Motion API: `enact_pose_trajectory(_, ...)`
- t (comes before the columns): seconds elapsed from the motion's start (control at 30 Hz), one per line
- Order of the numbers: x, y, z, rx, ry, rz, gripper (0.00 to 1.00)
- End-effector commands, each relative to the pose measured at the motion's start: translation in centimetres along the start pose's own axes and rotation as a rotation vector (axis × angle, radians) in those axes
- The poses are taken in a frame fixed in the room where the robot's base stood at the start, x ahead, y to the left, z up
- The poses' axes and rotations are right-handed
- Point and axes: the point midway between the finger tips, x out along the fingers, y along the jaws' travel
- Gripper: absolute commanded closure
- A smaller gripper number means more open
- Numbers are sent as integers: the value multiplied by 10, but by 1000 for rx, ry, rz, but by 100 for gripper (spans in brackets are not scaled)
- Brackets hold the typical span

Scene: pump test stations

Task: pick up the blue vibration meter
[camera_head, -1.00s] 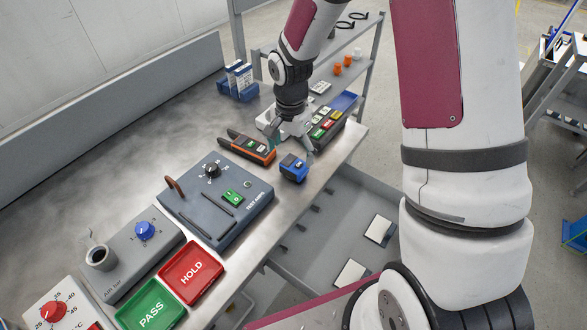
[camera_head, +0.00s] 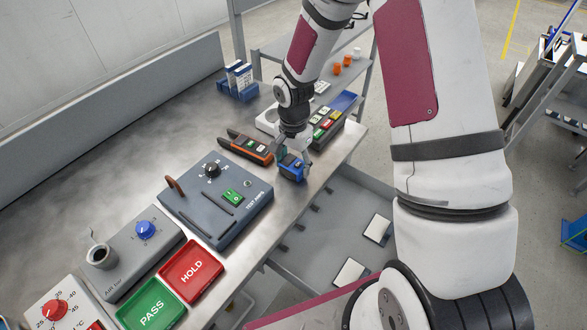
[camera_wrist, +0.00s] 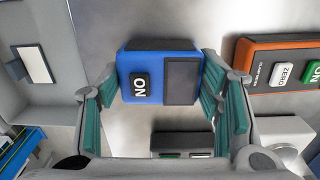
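The blue vibration meter (camera_head: 291,167) is a small blue box on the metal bench, near its right edge. In the wrist view the blue meter (camera_wrist: 160,78) shows a black ON button and a dark screen. My gripper (camera_head: 293,157) is directly over it, pointing down. In the wrist view my gripper (camera_wrist: 163,100) has its teal-padded fingers apart, one on each side of the meter. The right finger looks very near its side; whether it touches I cannot tell. A gap shows on the left.
An orange-and-black clamp-like meter (camera_head: 246,146) lies close to the left. A box with coloured buttons (camera_head: 329,128) stands behind. A grey test unit (camera_head: 215,198) is in front, with a red HOLD tray (camera_head: 191,270) and green PASS tray (camera_head: 150,304). The bench edge is close on the right.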

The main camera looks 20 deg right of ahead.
Motion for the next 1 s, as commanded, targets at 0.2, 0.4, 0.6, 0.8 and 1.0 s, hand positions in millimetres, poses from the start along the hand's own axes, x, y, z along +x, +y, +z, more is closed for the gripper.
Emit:
enact_pose_trajectory(0.2,0,0,0,0,0,0,83)
enact_pose_trajectory(0.4,-4,0,0,0,1,-1,83)
enact_pose_trajectory(0.6,-21,-1,0,1,2,-2,83)
enact_pose_trajectory(0.8,-38,19,7,1,1,2,83)
enact_pose_trajectory(1.0,-42,65,24,1,1,2,83)
